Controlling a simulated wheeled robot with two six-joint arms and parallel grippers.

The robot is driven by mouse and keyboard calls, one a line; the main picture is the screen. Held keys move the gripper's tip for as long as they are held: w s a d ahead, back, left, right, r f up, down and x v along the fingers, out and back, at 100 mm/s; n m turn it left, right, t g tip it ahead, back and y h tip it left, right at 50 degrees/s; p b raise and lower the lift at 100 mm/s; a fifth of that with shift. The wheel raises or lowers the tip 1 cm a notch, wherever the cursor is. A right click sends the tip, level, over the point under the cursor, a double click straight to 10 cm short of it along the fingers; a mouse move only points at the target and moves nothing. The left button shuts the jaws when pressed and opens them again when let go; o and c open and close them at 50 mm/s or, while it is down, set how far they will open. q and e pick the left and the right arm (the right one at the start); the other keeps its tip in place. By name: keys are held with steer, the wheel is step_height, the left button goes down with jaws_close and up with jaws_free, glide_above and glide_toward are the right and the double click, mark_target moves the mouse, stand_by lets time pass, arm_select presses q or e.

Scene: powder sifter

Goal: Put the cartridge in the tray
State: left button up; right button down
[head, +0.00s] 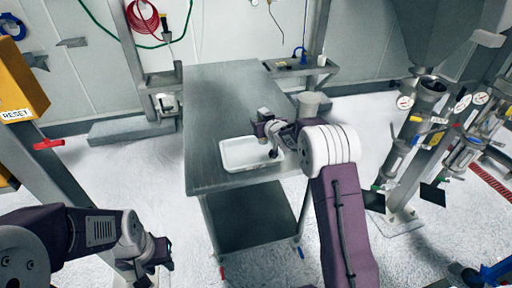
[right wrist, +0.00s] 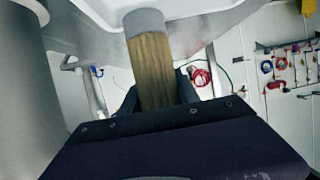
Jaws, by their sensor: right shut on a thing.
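The white tray (head: 238,167) lies on the near end of the metal table, and part of its right side is hidden behind my right arm. My right gripper (head: 272,152) is at the tray's right part in the head view. In the right wrist view it is shut on the cartridge (right wrist: 152,70), which has a brownish body and a grey end. A pale rim, likely the tray's, shows at the top of that view. I cannot make out the cartridge in the head view. My left gripper (head: 157,268) is low at the left, away from the table; its fingers are unclear.
The metal table (head: 220,95) is bare behind the tray. A grey cup-like container (head: 309,103) stands at its right edge, close to my right arm. Pipes with gauges (head: 405,150) stand at the right. A yellow box marked RESET (head: 20,85) is at the left.

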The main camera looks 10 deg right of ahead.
step_height(320, 180, down, 6)
steer(key=shift+r, duration=0.1)
steer(key=shift+w, duration=0.15)
steer(key=shift+f+b, duration=0.25)
steer(key=shift+b, duration=0.15)
arm_select(q)
steer(key=shift+w+f, duration=0.1)
steer(key=shift+f, duration=0.5)
arm_select(e)
steer(key=c, duration=0.9)
jaws_free()
